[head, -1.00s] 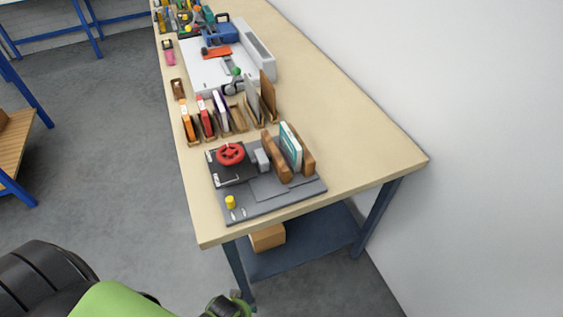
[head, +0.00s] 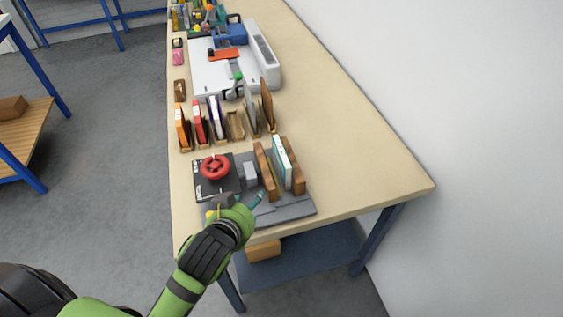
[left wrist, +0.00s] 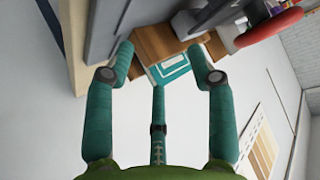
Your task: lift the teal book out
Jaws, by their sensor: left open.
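The teal book (head: 282,165), white and teal, stands upright between two wooden blocks, the left one (head: 263,172) and the right one (head: 296,172), on a grey base plate (head: 293,211). My left gripper (head: 241,197) is open and empty at the front of the plate, to the left of and nearer than the book, not touching it. In the left wrist view the book (left wrist: 170,68) shows ahead between the open fingertips (left wrist: 163,50), with wood on both sides. My right gripper is not in view.
A red handwheel (head: 215,167) on a black box and a small grey block (head: 250,172) stand left of the book. Behind is a row of slim upright items in wooden stands (head: 236,125), then a white tray (head: 210,80). The bench right of the book is clear up to the wall.

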